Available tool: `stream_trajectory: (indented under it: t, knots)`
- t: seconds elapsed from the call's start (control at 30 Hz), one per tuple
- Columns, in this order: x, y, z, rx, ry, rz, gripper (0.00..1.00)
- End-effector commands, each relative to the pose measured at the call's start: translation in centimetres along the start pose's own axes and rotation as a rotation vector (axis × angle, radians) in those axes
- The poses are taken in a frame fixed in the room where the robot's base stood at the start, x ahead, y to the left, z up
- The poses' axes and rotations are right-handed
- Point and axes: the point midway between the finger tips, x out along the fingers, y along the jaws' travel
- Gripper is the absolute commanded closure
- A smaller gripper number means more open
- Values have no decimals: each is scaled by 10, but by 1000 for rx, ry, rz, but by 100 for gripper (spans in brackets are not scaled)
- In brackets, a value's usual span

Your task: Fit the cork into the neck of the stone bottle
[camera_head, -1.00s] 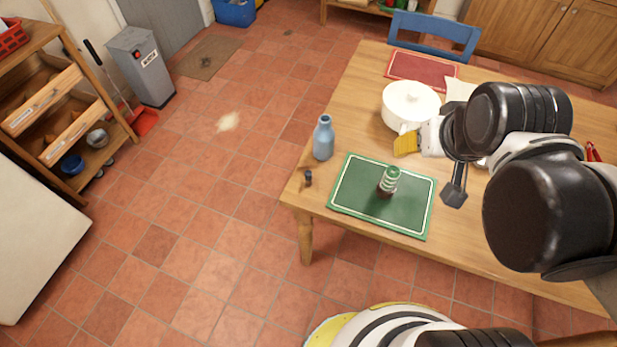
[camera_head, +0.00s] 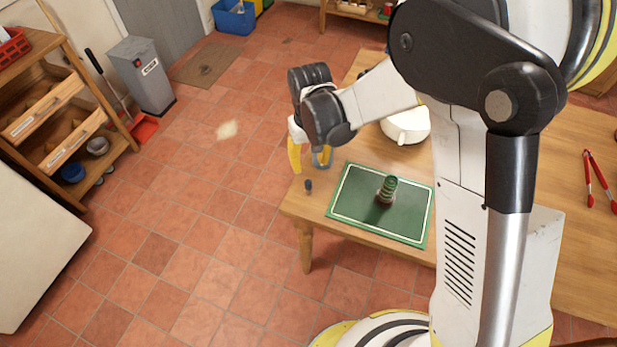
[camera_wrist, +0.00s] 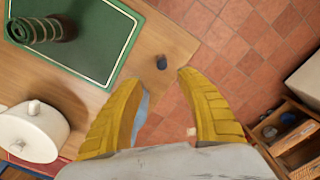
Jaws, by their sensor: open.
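A small dark stub (camera_head: 308,186), perhaps the cork, stands near the table's left corner; the wrist view shows it (camera_wrist: 161,62) just beyond the fingertips, between their lines. My gripper (camera_head: 311,167) is open above that corner, its yellow fingers pointing down, and nothing shows held between them (camera_wrist: 160,77). The blue-grey bottle (camera_head: 320,158), likely the stone bottle, is mostly hidden by my gripper. In the wrist view a strip of the bottle (camera_wrist: 142,108) shows beside the left finger. Its neck is hidden, and I cannot tell whether the finger touches it.
A green mat (camera_head: 345,198) bears a dark cylinder with green bands (camera_head: 387,190). A white pot (camera_head: 408,127) stands farther back, and red tongs (camera_head: 600,182) lie at the right. The table's left edge is close to the stub, with open tiled floor beyond.

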Motion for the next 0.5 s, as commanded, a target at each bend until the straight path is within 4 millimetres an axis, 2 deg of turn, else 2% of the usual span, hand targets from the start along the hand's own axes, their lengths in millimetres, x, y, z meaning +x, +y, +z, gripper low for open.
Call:
stream_trajectory:
  t: [0.3,0.5]
  knots:
    - [49,0,0,0,0,0,55]
    - [66,-1,-1,0,1,0,55]
